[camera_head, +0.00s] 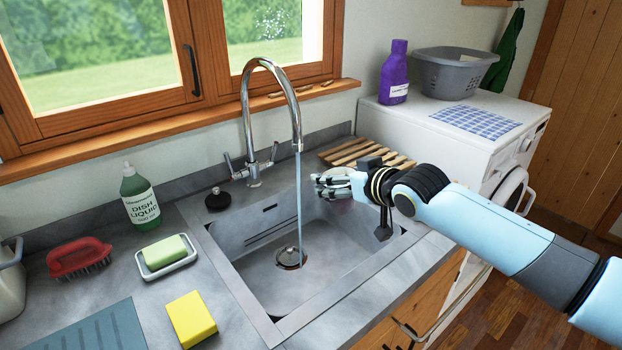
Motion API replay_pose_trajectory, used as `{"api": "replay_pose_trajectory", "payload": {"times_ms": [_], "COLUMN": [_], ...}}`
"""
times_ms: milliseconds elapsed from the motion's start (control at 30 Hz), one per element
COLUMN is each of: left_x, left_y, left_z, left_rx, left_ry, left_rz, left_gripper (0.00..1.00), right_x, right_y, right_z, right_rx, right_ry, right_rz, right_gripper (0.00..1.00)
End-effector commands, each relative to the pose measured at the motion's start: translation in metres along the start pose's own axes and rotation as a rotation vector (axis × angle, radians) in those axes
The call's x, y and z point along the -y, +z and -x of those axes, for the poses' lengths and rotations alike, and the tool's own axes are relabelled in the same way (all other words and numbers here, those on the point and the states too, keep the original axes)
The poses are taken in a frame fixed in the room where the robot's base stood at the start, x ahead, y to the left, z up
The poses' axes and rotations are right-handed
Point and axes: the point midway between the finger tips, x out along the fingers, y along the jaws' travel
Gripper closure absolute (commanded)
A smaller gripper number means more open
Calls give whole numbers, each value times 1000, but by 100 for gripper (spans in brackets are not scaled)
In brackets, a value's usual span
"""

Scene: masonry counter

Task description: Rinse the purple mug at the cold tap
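The tap (250,110) is a tall chrome swan-neck with a lever on each side of its base. A thin stream of water (299,200) runs from its spout into the grey sink (250,235), down to the drain (290,258). My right gripper (324,186) reaches in from the right over the sink's back right part, just right of the water stream. My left gripper is not in view.
Dish liquid (141,198), a red brush (80,258), soap in a dish (165,254) and a yellow sponge (191,318) stand left of the sink. A black plug (217,199) lies behind it. A wooden rack (368,152) is behind my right gripper. A washing machine stands right.

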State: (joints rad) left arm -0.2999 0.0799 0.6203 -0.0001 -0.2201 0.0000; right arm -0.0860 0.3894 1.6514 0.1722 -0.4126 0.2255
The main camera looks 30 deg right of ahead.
Motion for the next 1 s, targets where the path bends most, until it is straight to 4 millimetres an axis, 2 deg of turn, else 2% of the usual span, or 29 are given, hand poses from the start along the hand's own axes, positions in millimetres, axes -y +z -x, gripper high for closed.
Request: {"api": "replay_pose_trajectory", "payload": {"times_ms": [267,567,633,1000], "left_x": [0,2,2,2], "left_y": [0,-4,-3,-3], "left_z": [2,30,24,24], "left_rx": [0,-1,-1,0], "left_ry": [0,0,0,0], "left_rz": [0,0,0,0], "left_gripper": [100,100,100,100], "right_x": [0,-6,-8,-15], "right_y": [-2,-11,-10,-18], "right_z": [1,24,29,58], "right_rx": [-3,-2,-3,-2], "right_ry": [-1,0,-1,-1], "right_rz": [1,3,4,3], "right_gripper": [73,73,73,73]}}
